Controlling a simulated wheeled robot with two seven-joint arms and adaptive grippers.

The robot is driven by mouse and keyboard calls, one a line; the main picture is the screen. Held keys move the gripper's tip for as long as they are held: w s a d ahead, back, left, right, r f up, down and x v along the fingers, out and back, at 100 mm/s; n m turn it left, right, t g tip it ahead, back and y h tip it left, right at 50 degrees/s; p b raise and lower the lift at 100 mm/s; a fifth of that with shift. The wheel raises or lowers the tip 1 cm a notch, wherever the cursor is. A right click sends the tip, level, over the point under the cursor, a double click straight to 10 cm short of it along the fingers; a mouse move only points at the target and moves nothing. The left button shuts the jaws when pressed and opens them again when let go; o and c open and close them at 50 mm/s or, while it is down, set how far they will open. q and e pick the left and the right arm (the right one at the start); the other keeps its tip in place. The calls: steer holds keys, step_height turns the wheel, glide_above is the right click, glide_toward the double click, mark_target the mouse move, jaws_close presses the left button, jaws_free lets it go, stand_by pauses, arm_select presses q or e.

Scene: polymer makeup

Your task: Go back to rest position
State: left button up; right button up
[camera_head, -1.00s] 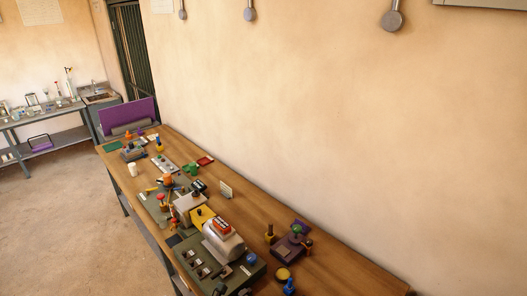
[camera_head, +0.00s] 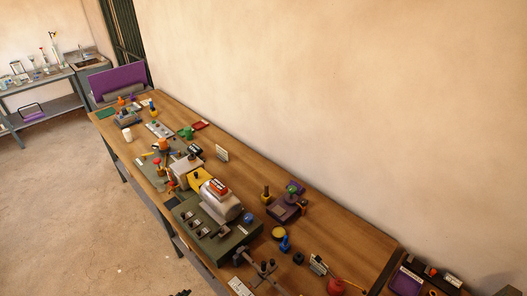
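Neither of my grippers can be made out in the head view. A small dark shape (camera_head: 181,293) pokes in at the bottom edge, too cut off to identify. The long wooden workbench (camera_head: 345,226) runs diagonally from the upper left to the lower right along the wall. A grey-white machine (camera_head: 221,204) with a red-topped block sits on a dark green base (camera_head: 186,215) near its middle.
A purple panel (camera_head: 118,80) stands at the far end of the bench. A dark purple device (camera_head: 283,208), a blue item (camera_head: 285,243) and a red item (camera_head: 338,286) stand nearer. A second bench (camera_head: 420,272) is at lower right. The floor at left (camera_head: 50,220) is clear.

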arm_select(q)
steer(key=s+a+f+n+g+y, duration=0.1)
steer(key=s+a+f+n+g, duration=0.15)
steer(key=s+a+n, duration=0.35)
steer(key=s+a+f+n+g+y, duration=0.1)
steer(key=s+a+f+n, duration=0.1)
steer(key=s+a+f, duration=0.35)
steer(key=s+d+f+g+b, duration=0.1)
steer(key=s+f+b, duration=0.15)
steer(key=f, duration=1.45)
steer(key=s+d+f+b, duration=0.1)
steer(key=s+f+b, duration=0.15)
steer(key=f, duration=1.45)
steer(key=s+f+g+b, duration=0.1)
steer(key=s+f+b, duration=0.4)
steer(key=s+f, duration=1.3)
step_height(320, 180, down, 4)
steer(key=shift+s+r+m, duration=0.15)
steer(key=shift+s+m, duration=0.1)
steer(key=shift+m, duration=0.05)
